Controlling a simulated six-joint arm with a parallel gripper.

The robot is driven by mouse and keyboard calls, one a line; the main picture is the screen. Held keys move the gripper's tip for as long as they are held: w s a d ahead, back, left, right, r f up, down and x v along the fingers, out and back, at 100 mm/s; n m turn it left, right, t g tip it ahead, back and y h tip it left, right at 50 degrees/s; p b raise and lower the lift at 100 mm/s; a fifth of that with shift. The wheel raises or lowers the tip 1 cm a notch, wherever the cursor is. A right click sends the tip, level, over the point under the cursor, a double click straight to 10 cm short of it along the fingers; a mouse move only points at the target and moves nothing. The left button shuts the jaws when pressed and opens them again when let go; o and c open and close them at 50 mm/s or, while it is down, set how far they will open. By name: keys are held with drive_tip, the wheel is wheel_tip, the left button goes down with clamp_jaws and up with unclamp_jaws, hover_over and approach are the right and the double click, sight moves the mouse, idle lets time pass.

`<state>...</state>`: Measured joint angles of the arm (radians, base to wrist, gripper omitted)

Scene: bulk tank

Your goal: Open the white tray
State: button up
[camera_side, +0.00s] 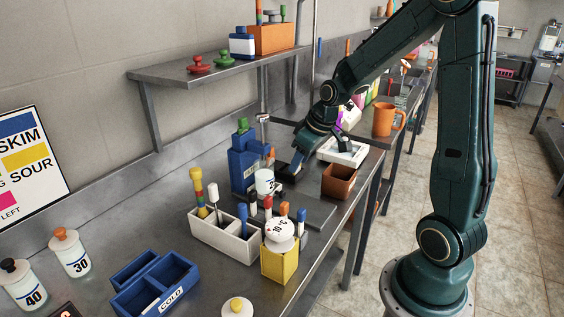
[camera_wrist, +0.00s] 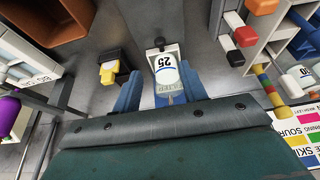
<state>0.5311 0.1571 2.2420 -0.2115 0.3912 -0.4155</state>
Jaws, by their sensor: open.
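In the side view a white tray (camera_side: 343,150) with dark items in it stands behind the brown box. A similar white tray (camera_wrist: 28,72) is partly in view at the left of the wrist view. My gripper (camera_side: 297,166) is to the left of that tray, pointing down over the steel bench. In the wrist view my gripper (camera_wrist: 160,90) has its two blue fingers apart. A white container marked 25 (camera_wrist: 166,72) shows between or beyond the fingers; I cannot tell whether they touch it. I see no lid or handle clearly on the tray.
A brown box (camera_side: 339,180) stands near the bench's front edge. A blue dispenser (camera_side: 244,165) and a white cup (camera_side: 264,182) stand left of my gripper. A white divided holder (camera_side: 224,238), a yellow box (camera_side: 280,262) and a blue tray (camera_side: 153,285) are nearer the camera. A shelf (camera_side: 215,66) hangs behind.

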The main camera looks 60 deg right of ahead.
sight(283, 192)
drive_tip(key=shift+x, duration=6.2)
clamp_jaws()
